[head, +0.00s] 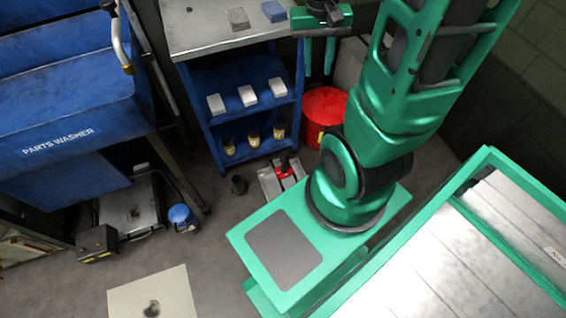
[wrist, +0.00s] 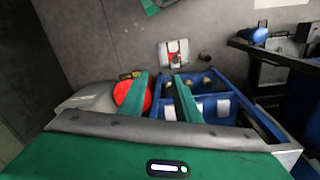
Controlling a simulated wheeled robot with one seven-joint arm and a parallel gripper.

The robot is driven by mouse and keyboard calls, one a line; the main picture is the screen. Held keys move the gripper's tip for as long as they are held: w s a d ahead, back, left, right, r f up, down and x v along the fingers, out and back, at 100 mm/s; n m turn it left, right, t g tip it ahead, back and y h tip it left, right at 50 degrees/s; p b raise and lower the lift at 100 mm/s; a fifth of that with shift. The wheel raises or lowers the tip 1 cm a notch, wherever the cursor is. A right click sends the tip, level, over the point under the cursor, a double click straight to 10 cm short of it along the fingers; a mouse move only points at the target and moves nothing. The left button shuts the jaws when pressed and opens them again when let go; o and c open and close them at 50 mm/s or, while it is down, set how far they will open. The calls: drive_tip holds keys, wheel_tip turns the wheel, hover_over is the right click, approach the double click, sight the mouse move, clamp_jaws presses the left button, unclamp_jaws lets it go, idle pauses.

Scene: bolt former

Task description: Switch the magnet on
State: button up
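No part is clearly recognisable as the magnet or its switch. My gripper (head: 319,72) hangs fingers down beside the right end of the cart, well above the floor. In the wrist view its two green fingers (wrist: 161,77) are apart with nothing between them.
The blue cart (head: 203,92) carries white boxes and several small bottles. A red bucket (head: 322,106) stands right of it. The blue parts washer (head: 60,100) is at left. A blue can (head: 181,216) and dark box (head: 97,243) are on the floor. Open floor lies in front.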

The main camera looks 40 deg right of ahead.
drive_tip(key=w+d+f, duration=0.2)
drive_tip(key=w+f, duration=0.5)
drive_tip(key=f, duration=0.3)
drive_tip(key=m, duration=0.2)
hover_over(284, 165)
wheel_tip(284, 165, down, 38)
drive_tip(key=shift+y, duration=0.4)
wheel_tip(284, 165, down, 11)
clamp_jaws()
